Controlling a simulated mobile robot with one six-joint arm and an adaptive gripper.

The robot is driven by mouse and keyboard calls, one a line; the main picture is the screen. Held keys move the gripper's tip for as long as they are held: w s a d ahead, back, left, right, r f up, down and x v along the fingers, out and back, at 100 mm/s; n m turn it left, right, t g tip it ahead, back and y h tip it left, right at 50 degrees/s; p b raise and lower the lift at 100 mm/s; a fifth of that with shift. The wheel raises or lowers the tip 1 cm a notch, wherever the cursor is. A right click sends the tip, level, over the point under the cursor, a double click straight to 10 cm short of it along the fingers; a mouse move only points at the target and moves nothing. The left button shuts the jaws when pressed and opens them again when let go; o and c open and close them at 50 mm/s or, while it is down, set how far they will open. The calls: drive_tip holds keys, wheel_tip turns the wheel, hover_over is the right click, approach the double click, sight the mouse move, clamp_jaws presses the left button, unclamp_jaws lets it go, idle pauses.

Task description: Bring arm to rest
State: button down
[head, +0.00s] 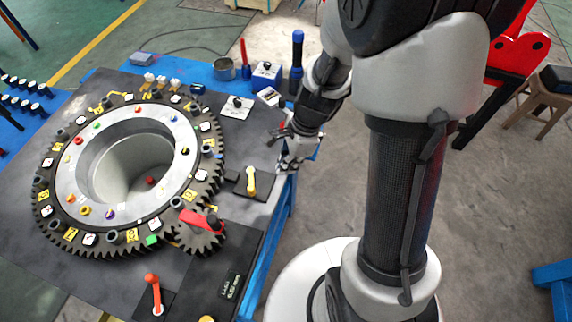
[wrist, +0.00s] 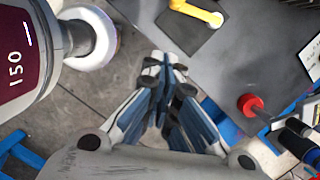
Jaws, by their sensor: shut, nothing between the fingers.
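My gripper (head: 287,166) is beside the right edge of the dark tabletop (head: 105,280), partly in front of it. In the wrist view its fingertips (wrist: 165,66) are together and hold nothing. My arm comes down from the top of the head view to the gripper. A yellow-handled lever (head: 251,180) on a dark plate is just left of the gripper. The lever also shows at the top of the wrist view (wrist: 196,12), beyond the fingertips.
A large toothed ring (head: 48,190) with many small markers fills the table's left. A small gear (head: 199,238) with a red handle meshes near it. A blue-topped bottle (head: 297,55) and a grey tin (head: 224,69) stand at the back. Open floor (head: 500,210) lies right.

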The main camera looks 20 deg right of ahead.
idle(0.4)
drive_tip(key=s+a+r+n+t+h+b, duration=0.1)
drive_tip(key=s+r+n+t+b, duration=0.3)
drive_tip(key=r+n, duration=0.7)
drive_tip(key=s+r+n+h, duration=0.1)
drive_tip(key=s+r+n, duration=0.2)
drive_tip(key=s+n, duration=0.1)
drive_tip(key=s+d+r+n+b, duration=0.1)
drive_tip(key=s+r+n, duration=0.2)
drive_tip(key=s, duration=0.3)
drive_tip(key=shift+s+d+r+n+h, duration=0.15)
drive_tip(key=shift+s+d+n+h, duration=0.1)
drive_tip(key=shift+s+n+h, duration=0.25)
